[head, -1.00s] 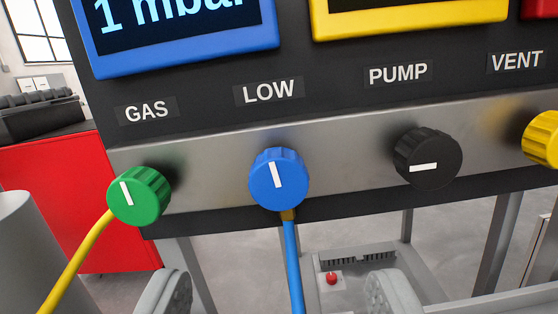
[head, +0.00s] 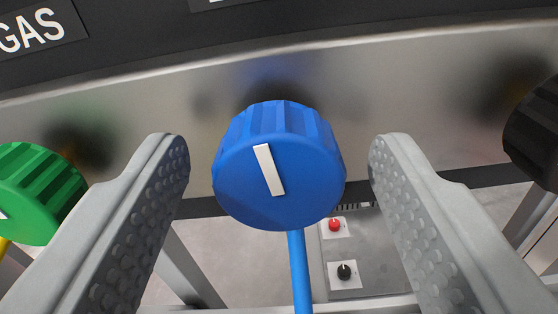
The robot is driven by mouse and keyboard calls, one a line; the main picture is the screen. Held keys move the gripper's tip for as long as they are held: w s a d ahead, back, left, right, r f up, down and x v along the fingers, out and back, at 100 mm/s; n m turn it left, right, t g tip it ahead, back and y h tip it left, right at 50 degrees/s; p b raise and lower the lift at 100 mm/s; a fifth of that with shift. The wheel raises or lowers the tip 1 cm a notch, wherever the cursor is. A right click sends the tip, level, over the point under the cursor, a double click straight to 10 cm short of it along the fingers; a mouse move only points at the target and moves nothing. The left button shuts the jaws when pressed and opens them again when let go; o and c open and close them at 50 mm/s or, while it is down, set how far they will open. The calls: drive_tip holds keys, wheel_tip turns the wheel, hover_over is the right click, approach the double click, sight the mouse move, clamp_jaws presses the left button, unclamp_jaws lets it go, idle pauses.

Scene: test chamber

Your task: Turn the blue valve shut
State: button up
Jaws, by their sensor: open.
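The blue valve (head: 235,185) is a ribbed round knob in the middle of the head view. Its white mark (head: 269,170) stands close to upright, its top tilted a little to the left. My gripper (head: 279,160) is open, with one grey finger to the left of the knob and one to the right. There is a visible gap between each finger and the knob in the picture. Neither finger appears to touch it, though how far they reach alongside it is hard to tell. A blue hose (head: 300,270) hangs below the knob.
The green knob (head: 38,190) is at the left, close to my left finger. The black knob (head: 538,135) is at the right edge. A metal panel strip (head: 400,110) runs behind the knobs. Below are a red button (head: 334,225) and a small black knob (head: 344,271).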

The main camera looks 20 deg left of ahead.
drive_tip(key=c, duration=1)
drive_tip(key=shift+m, duration=0.8)
drive_tip(key=o, duration=1)
drive_tip(key=shift+s, duration=0.1)
drive_tip(key=v, duration=1.7)
drive_tip(key=shift+s+d+r, duration=0.1)
drive_tip(key=shift+s, duration=0.05)
